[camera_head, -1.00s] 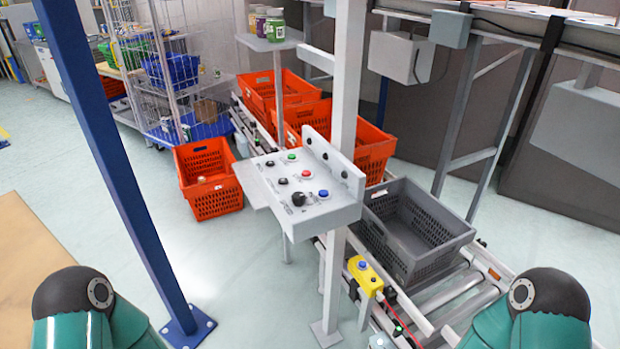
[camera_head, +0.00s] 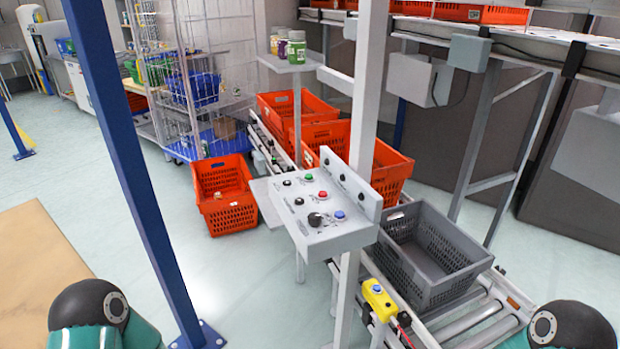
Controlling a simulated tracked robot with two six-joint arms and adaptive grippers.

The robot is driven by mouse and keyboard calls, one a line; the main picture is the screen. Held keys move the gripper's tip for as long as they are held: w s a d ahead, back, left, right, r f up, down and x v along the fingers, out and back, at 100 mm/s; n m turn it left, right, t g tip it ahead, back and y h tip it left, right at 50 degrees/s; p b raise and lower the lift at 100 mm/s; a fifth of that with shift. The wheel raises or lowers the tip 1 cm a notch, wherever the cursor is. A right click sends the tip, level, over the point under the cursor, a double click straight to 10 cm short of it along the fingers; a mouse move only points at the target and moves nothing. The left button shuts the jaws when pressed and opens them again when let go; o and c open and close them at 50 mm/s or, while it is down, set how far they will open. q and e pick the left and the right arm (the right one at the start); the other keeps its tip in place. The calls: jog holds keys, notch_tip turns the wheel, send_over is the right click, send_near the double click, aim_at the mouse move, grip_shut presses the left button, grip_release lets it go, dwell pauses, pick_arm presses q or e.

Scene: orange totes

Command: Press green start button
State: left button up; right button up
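The green start button (camera_head: 308,177) sits at the back of a light grey control panel (camera_head: 345,238) near the middle of the head view. A red button (camera_head: 322,194), a blue button (camera_head: 340,214) and several black knobs share the panel's top face. The panel is fixed beside a pale upright post. My two arms show only as teal and black links at the bottom left and bottom right corners. Neither gripper is in view, and nothing touches the panel.
A blue post (camera_head: 135,170) stands left of the panel. A grey crate (camera_head: 435,255) rests on the roller conveyor (camera_head: 480,325) to the right. Orange totes (camera_head: 225,195) stand behind. A yellow box with a blue button (camera_head: 379,298) is below the panel. Open floor lies at left.

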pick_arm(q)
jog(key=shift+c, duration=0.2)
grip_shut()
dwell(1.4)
